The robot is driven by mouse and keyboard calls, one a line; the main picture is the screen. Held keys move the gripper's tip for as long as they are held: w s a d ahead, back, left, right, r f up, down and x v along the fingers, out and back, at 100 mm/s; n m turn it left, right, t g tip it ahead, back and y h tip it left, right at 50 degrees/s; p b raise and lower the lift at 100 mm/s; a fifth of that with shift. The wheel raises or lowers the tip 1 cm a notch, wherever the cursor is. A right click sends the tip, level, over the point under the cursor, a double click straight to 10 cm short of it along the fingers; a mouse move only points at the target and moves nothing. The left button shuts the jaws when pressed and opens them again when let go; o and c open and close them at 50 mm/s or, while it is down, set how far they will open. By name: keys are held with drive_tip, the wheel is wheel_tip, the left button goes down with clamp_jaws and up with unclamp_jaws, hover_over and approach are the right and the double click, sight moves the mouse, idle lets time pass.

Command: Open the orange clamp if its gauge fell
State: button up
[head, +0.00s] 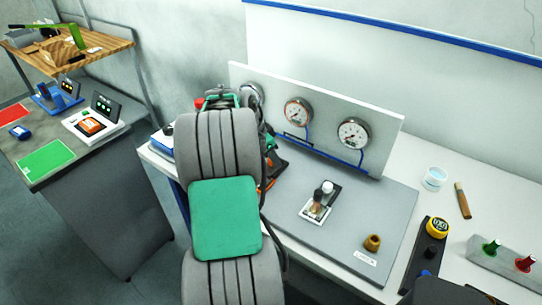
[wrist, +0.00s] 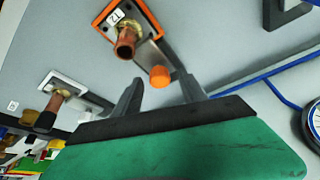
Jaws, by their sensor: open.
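In the head view, a middle gauge (head: 298,112) and a right gauge (head: 353,134) face me, with needles too small to read. A left gauge (head: 253,94) is partly hidden by my arm.
A white clamp (head: 316,210) with a pipe stub stands right of my arm on the grey board (head: 340,255). A brass-coloured fitting (head: 372,242), a cup (head: 434,178) and a yellow-topped device (head: 437,228) are further right. Blue tubing (wrist: 262,72) runs near my gripper.

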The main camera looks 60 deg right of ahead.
drive_tip(key=shift+c, duration=0.6)
clamp_jaws()
idle(0.7)
